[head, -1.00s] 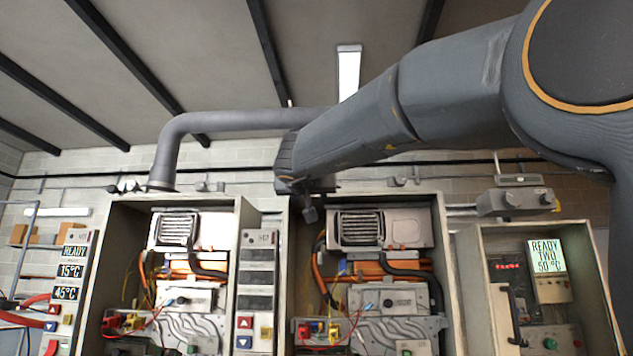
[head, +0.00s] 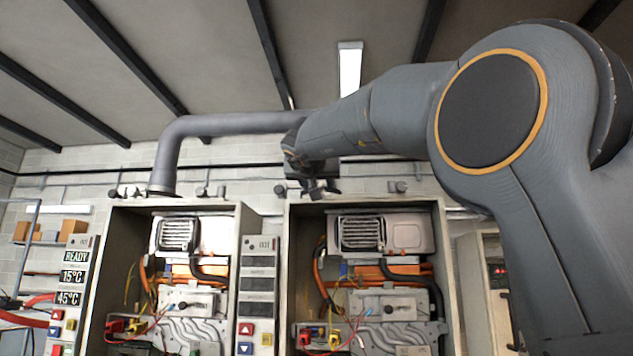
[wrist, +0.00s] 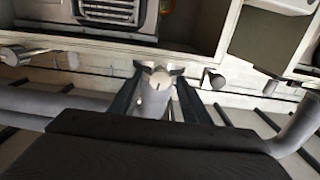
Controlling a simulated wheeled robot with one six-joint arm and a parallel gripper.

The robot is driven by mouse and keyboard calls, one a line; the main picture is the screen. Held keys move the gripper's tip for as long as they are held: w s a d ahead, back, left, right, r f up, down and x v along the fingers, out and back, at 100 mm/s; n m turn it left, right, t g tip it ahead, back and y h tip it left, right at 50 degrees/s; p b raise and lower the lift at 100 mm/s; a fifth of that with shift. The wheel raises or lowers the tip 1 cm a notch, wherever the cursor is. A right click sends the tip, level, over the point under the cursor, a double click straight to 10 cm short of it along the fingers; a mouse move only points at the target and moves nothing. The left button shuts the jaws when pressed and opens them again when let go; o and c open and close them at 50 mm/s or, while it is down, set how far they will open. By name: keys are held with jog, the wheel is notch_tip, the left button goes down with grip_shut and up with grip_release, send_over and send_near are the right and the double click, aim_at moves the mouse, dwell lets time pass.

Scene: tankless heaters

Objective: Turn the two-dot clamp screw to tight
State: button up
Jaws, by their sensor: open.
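My gripper (head: 318,190) is raised to the top front edge of the middle cabinet in the head view. In the wrist view its two dark fingers (wrist: 160,72) are open and apart. A pale round-ended cylinder (wrist: 158,86) with a small dark mark shows between them, with a gap on each side. I cannot tell whether it is the two-dot clamp screw, and no dots can be made out. In the wrist view one knob (wrist: 215,80) lies right of the fingers.
A thick grey pipe (head: 168,150) bends above the left cabinet and runs behind my arm. The open middle cabinet (head: 445,260) holds a heater (head: 405,235) below my gripper. A panel (head: 75,275) reads READY, 15°C and 45°C. My arm hides much of the right cabinet.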

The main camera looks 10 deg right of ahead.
jog(key=c, duration=1)
jog(key=shift+c, duration=0.2)
jog(key=shift+m, duration=0.3)
jog(key=m, duration=0.4)
jog(key=shift+m, duration=0.3)
jog(key=m, duration=0.4)
jog(key=shift+d+f+m, duration=0.1)
jog(key=shift+m, duration=0.2)
jog(key=m, duration=0.4)
jog(key=shift+f+m, duration=0.1)
jog(key=shift+m, duration=2.7)
